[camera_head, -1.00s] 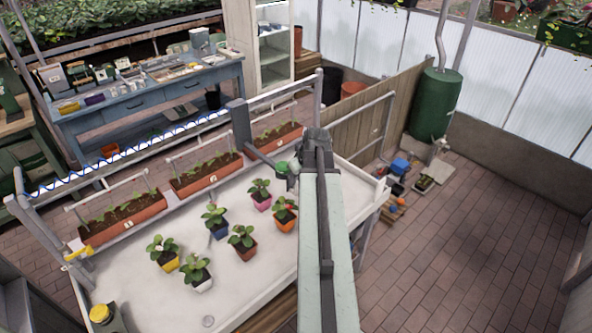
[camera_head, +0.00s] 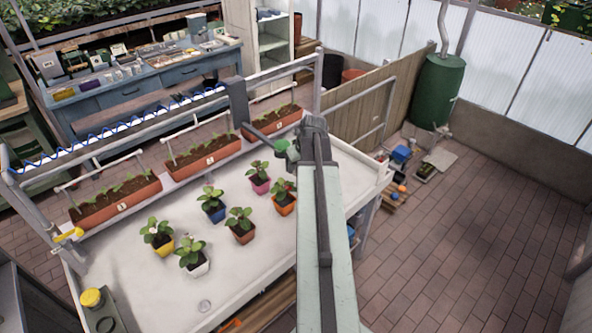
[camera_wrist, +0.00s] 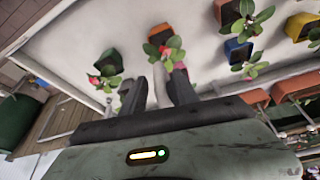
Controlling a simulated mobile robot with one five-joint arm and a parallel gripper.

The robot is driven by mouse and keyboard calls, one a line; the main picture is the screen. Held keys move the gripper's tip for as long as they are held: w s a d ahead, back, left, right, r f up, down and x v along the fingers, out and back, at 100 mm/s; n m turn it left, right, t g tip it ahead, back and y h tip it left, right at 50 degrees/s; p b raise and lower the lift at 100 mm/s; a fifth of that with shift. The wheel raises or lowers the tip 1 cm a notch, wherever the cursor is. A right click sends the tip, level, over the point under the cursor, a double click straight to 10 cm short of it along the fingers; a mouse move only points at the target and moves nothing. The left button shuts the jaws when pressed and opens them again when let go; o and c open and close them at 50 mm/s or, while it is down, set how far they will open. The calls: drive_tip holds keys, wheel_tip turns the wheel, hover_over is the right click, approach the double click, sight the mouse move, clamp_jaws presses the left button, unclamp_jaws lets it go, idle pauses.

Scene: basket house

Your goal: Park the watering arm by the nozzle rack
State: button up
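The watering arm is a dark grey carriage (camera_head: 237,100) on the rail behind the white bench (camera_head: 160,290). A short grey bar runs from it toward the front right to a green nozzle cup (camera_head: 281,146). My gripper (camera_head: 311,124), seen from behind at the end of my pale arm, is just right of this cup; whether they touch is unclear. In the wrist view, the two dark fingers of my gripper (camera_wrist: 160,82) stand a little apart, over the bench, with nothing clearly held. I cannot pick out the nozzle rack with certainty.
Several potted plants, including an orange pot (camera_head: 285,204), stand on the bench. Planter troughs (camera_head: 118,206) line its back edge. A yellow-topped knob (camera_head: 91,298) is at the front left. Crates and small items (camera_head: 402,155) lie right of the bench. Brick floor (camera_head: 460,240) is clear at right.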

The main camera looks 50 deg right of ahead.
clamp_jaws()
idle(1.2)
